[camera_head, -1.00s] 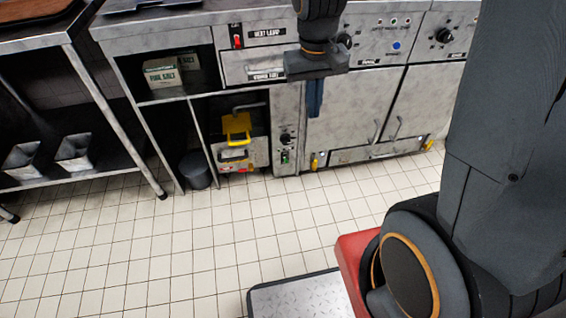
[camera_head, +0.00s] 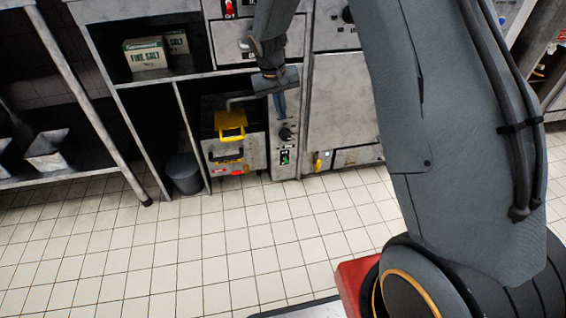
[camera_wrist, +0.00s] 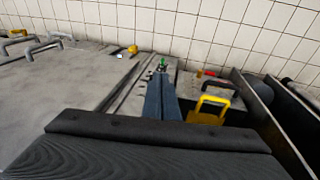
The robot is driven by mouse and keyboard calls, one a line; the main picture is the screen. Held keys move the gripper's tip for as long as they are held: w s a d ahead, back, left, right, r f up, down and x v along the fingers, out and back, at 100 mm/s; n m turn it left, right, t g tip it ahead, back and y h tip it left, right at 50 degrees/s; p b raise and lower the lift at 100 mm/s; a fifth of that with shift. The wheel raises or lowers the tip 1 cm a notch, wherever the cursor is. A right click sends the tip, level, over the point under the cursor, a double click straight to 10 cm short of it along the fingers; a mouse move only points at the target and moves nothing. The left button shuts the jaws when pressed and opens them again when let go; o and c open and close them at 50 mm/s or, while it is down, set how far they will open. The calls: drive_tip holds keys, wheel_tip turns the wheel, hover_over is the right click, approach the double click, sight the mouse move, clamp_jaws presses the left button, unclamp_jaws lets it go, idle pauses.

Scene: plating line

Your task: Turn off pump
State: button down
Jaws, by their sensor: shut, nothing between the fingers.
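A narrow grey control panel (camera_head: 286,172) sits low between the compartment with the yellow-handled unit and the metal doors. It carries a black knob (camera_head: 286,134) and a lit green switch (camera_head: 285,157) below it. No readable label shows which control belongs to the pump. My gripper (camera_head: 281,113) is shut and empty, with its blue-grey fingers in front of the panel's upper part, just above the knob. In the wrist view my gripper (camera_wrist: 161,76) points along the panel, and the green switch (camera_wrist: 162,61) shows just beyond the fingertips. I cannot tell whether the fingers touch the panel.
A metal unit with a yellow handle (camera_head: 231,134) sits in the compartment left of the panel. A dark bin (camera_head: 184,173) stands beside it. Fine salt boxes (camera_head: 145,54) are on the shelf above. A red switch (camera_head: 229,8) is higher up. The tiled floor (camera_head: 190,250) in front is clear.

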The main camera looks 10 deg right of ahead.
drive_tip(key=w+a+f+b, duration=0.1)
drive_tip(key=w+f+b, duration=0.3)
drive_tip(key=f, duration=0.5)
drive_tip(key=shift+w+a, duration=0.3)
drive_tip(key=shift+w, duration=0.55)
drive_tip(key=shift+f+b, duration=0.15)
drive_tip(key=shift+b, duration=0.15)
drive_tip(key=b, duration=0.7)
approach(285, 160)
drive_tip(key=x, duration=0.5)
drive_tip(key=shift+w+a+f, duration=0.15)
drive_tip(key=shift+w+f, duration=0.05)
drive_tip(key=shift+f, duration=0.2)
